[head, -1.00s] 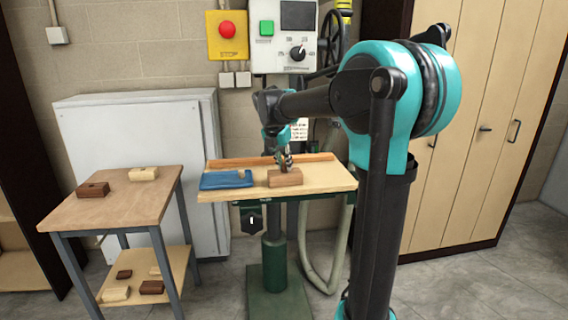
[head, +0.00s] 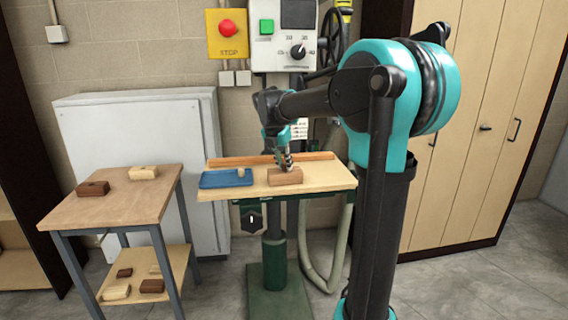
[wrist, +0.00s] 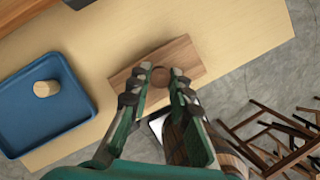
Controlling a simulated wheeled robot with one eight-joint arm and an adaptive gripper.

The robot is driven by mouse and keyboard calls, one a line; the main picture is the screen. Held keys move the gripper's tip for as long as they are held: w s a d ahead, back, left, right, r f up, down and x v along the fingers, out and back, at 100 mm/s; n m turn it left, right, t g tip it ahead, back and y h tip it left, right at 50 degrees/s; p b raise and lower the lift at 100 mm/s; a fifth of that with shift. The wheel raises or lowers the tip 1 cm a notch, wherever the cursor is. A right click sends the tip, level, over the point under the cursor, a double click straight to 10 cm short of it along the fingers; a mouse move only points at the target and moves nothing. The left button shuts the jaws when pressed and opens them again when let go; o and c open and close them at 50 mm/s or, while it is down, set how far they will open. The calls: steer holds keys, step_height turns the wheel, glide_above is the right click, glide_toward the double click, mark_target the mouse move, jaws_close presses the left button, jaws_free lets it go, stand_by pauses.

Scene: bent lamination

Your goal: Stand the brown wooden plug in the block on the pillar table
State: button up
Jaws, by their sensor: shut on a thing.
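The brown wooden plug (wrist: 161,78) shows as a dark round end between my fingertips in the wrist view. My gripper (wrist: 162,75) is shut on it, directly over the brown block (wrist: 190,60). The block lies on the pale top of the pillar table (head: 325,179), and my gripper (head: 285,166) is just above it in the head view. My fingers hide the plug's lower part and any hole, so I cannot tell how deep the plug sits in the block.
A blue tray (head: 212,181) with a pale plug (wrist: 45,88) lies left of the block. A wooden fence (head: 232,162) runs along the table's back. A side table (head: 120,205) at left carries a dark block (head: 92,188) and a pale block (head: 143,173), with several smaller pieces below.

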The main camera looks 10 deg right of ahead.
steer(key=shift+f, duration=0.2)
stand_by(0.5)
steer(key=o, duration=0.8)
steer(key=shift+o, duration=0.3)
steer(key=o, duration=0.4)
steer(key=shift+r, duration=0.15)
steer(key=shift+r, duration=3.4)
